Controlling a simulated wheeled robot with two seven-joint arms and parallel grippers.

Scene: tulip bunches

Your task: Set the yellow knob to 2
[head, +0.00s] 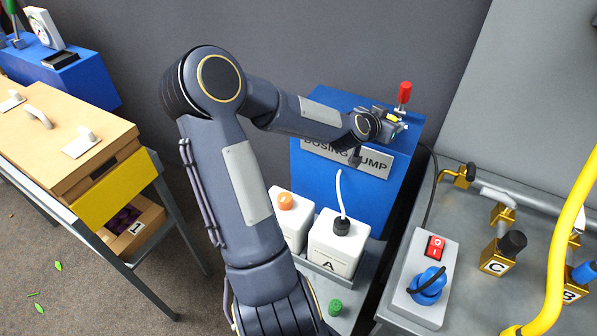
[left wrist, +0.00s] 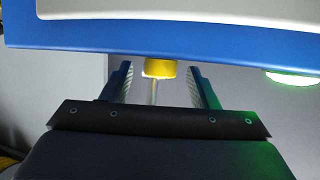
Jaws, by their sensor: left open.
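The yellow knob (left wrist: 160,68) shows in the left wrist view, sticking out below the blue edge of the pump housing (left wrist: 160,38). My left gripper (left wrist: 157,78) is open, with one finger on each side of the knob and a visible gap on both sides. A thin pale rod shows just below the knob. The knob's setting and any scale numbers are not readable. In the head view my left gripper (head: 385,123) is at the top of the blue dosing pump (head: 345,205), and its wrist hides most of the knob area. My right gripper is not in view.
A red-topped post (head: 404,96) stands close beside the left gripper. White bottle A (head: 337,245) and an orange-capped bottle (head: 285,220) stand below my arm. A grey bench with valves, a switch box (head: 420,290) and a yellow hose (head: 560,250) is at right.

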